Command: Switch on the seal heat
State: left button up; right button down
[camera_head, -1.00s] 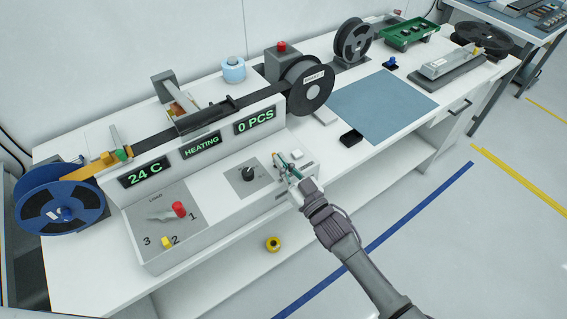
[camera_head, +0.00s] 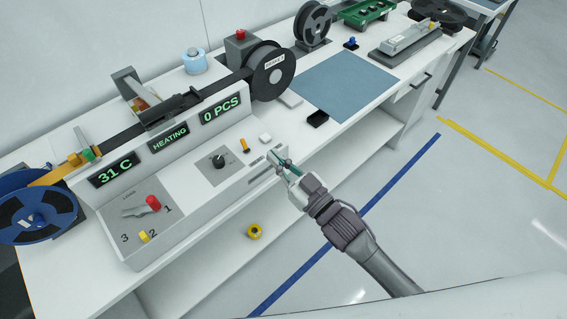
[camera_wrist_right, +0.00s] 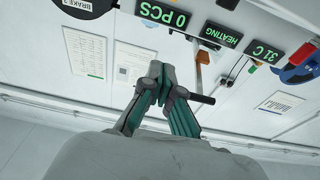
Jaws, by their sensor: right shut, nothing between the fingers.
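The white control console (camera_head: 187,222) stands on the bench. Its displays read 31 C (camera_head: 115,172), HEATING (camera_head: 168,138) and 0 PCS (camera_head: 220,108) in green. A small orange lever (camera_head: 244,145) stands on the console's top, right of the black knob (camera_head: 218,161); it also shows in the wrist view (camera_wrist_right: 198,78). I cannot read a label at it. My right gripper (camera_head: 279,159) is shut and empty, at the console's right front edge, apart from the lever. In the wrist view its fingertips (camera_wrist_right: 161,70) are together. My left gripper is not in view.
A white button (camera_head: 265,138) is beside the lever. A yellow round part (camera_head: 254,231) is below the console front.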

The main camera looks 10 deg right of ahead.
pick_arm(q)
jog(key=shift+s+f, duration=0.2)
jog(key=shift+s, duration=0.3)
pick_arm(e)
jog(key=shift+s+d+r, duration=0.3)
jog(key=shift+s+d, duration=0.05)
jog(key=shift+s, duration=0.15)
jog(key=shift+s+d+r, duration=0.3)
jog(key=shift+s+d, duration=0.05)
jog(key=shift+s, duration=0.15)
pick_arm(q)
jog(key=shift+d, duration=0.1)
